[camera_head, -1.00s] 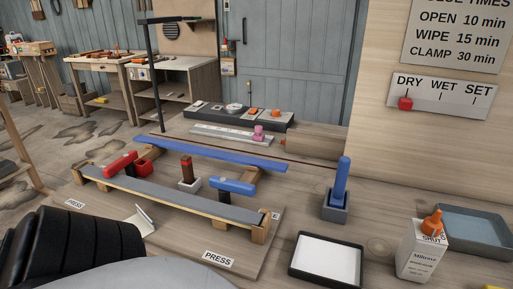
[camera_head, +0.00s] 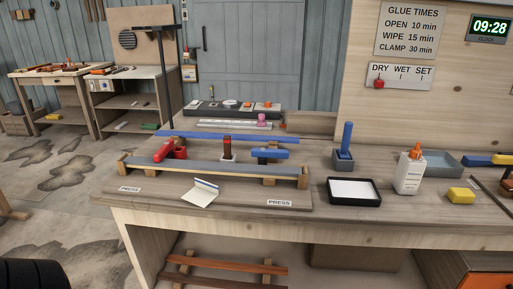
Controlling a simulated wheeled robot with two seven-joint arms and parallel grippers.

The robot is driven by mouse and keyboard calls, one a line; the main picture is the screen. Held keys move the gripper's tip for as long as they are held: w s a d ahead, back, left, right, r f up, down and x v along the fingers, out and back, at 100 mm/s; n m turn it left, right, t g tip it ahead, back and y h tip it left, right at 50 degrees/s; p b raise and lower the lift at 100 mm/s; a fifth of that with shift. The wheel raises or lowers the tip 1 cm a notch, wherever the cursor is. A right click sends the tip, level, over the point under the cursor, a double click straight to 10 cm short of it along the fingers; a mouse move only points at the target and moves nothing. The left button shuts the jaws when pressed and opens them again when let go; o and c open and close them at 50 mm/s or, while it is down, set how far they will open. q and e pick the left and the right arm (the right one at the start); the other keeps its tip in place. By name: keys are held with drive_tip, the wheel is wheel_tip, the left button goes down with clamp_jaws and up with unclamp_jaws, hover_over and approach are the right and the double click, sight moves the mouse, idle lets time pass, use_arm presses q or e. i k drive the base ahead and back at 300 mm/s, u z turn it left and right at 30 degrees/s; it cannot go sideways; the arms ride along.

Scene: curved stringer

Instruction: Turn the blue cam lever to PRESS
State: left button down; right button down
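The blue cam lever (camera_head: 270,153) sits at the right end of the clamping fixture on the bench, lying roughly level across the picture. A white PRESS label (camera_head: 279,203) is on the board in front of it, at the right. The red cam lever (camera_head: 165,150) is at the left end, angled, with another PRESS label (camera_head: 129,189) in front of it. A long grey curved strip (camera_head: 215,168) lies along the front of the fixture, and a long blue bar (camera_head: 215,136) runs behind the levers. Neither of my grippers shows in the head view.
A black-rimmed white tray (camera_head: 353,191), a white glue bottle (camera_head: 409,172), a blue cylinder in a grey holder (camera_head: 344,146) and a yellow block (camera_head: 461,195) stand right of the fixture. A folded white card (camera_head: 201,192) is in front. Floor at the left is open.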

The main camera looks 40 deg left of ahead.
sight(261, 152)
drive_tip(key=u, duration=0.7)
